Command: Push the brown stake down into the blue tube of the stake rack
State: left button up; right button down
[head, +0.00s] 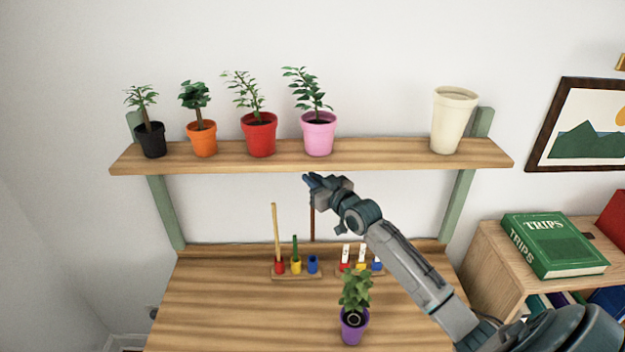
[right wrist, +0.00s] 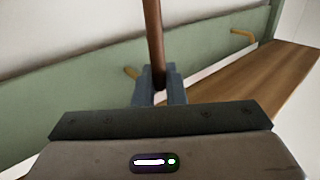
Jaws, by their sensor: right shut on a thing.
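The stake rack (head: 297,275) stands at the back of the wooden table, with red, yellow and blue tubes. A tan stake (head: 276,230) is in the red tube and a short green one (head: 295,248) in the yellow tube. The blue tube (head: 313,264) shows no stake in it. My right gripper (head: 309,181) is shut on the brown stake (head: 312,222), which hangs roughly upright above the blue tube. The stake (right wrist: 154,40) also shows between the fingers in the right wrist view. Whether its lower end touches the tube is unclear. My left gripper is not in view.
A second rack with white labels (head: 361,256) stands right of the stake rack. A plant in a purple pot (head: 354,325) is in front. A shelf (head: 380,155) above holds several potted plants and a cream pot (head: 452,120). The table's left front is clear.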

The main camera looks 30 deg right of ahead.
jog(key=b, duration=0.5)
send_over(313, 214)
jog(key=shift+f, duration=3.35)
jog(key=shift+w+d+f+b, duration=0.1)
jog(key=shift+w+f+b, duration=0.15)
jog(key=shift+f+b, duration=0.7)
jog(key=shift+f+b, duration=0.5)
jog(key=shift+b, duration=0.15)
jog(key=shift+f, duration=0.15)
jog(key=shift+f+b, duration=0.45)
jog(key=shift+b, duration=0.15)
jog(key=shift+f, duration=0.15)
jog(key=shift+f+b, duration=0.45)
jog(key=shift+b, duration=0.15)
jog(key=shift+f, duration=0.15)
